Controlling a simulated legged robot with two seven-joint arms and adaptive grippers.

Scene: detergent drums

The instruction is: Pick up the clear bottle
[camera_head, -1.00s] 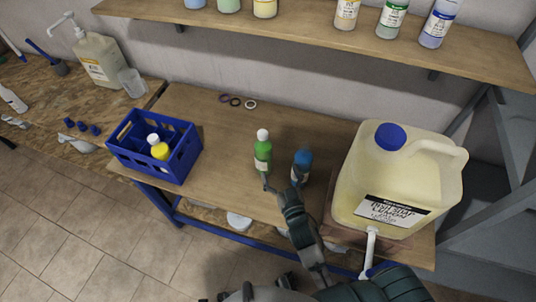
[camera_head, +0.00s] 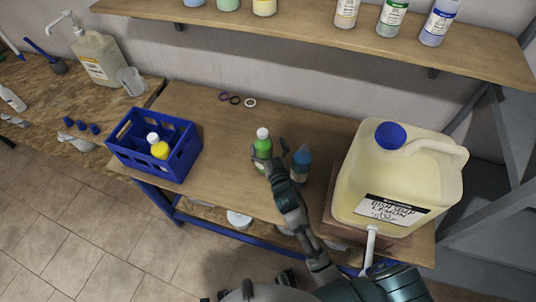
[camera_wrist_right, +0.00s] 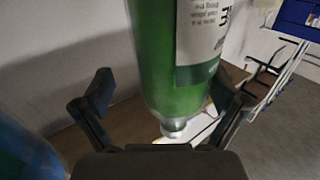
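A green bottle (camera_head: 263,145) with a white cap stands on the wooden table. It fills the middle of the right wrist view (camera_wrist_right: 170,60), its white label upside down there. A bottle with a blue top (camera_head: 302,158) stands to its right; a blurred blue shape (camera_wrist_right: 25,150) is at the wrist view's left edge. I cannot tell which is called the clear bottle. My right gripper (camera_head: 275,156) is open at the green bottle, with its fingers on either side of it in the wrist view. It has not closed on it. My left gripper is not in view.
A large jug (camera_head: 385,180) with a blue cap stands on the right. A blue crate (camera_head: 178,168) holding a yellow bottle (camera_head: 159,147) is on the left. Small rings (camera_head: 236,101) lie at the back. A shelf (camera_head: 300,27) with several bottles hangs above.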

